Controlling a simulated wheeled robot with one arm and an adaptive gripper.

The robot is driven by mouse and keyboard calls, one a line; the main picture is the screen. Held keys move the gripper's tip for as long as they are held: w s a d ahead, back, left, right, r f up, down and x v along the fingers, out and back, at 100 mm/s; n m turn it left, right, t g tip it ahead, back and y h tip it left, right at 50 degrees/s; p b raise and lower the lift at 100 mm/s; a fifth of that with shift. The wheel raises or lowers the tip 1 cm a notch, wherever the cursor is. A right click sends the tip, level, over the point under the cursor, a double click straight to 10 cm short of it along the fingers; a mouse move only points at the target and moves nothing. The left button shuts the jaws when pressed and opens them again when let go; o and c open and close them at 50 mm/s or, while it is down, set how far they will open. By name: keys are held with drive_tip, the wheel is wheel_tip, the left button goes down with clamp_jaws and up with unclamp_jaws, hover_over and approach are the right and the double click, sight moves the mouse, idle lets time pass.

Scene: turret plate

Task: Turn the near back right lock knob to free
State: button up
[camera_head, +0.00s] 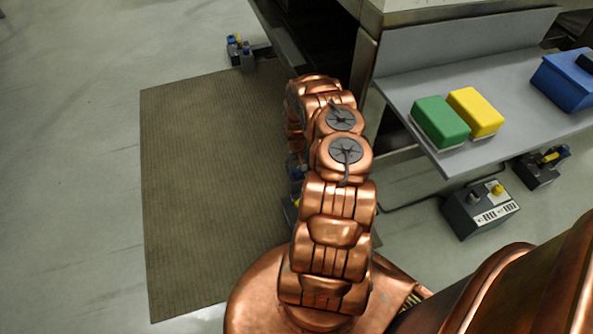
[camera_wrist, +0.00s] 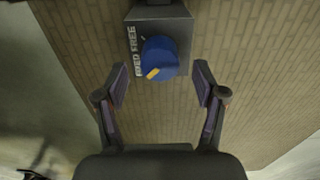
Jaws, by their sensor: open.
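In the wrist view a round blue knob (camera_wrist: 160,57) sits on a dark grey lock block (camera_wrist: 183,15). Its yellow-orange pointer mark lies at the lower left, toward the lower word, which looks like FIXED. The word FREE is above it along the block's left edge. My gripper (camera_wrist: 161,76) is open, with one finger left and one right of the knob, both apart from it and slightly below it in the picture. In the head view my copper arm hides my gripper and most of this area.
A brown ribbed mat (camera_head: 195,180) lies on the floor. Another lock unit (camera_head: 247,60) stands at the mat's far edge. At right are a grey shelf (camera_head: 505,75) with a green block (camera_head: 440,120) and yellow block (camera_head: 476,111), and a control box (camera_head: 478,212) on the floor.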

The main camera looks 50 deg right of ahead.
drive_tip(key=shift+f, duration=1.3)
drive_tip(key=shift+c, duration=0.4)
drive_tip(key=shift+s+a, duration=0.1)
drive_tip(key=c, duration=1.1)
drive_tip(key=shift+o, duration=0.2)
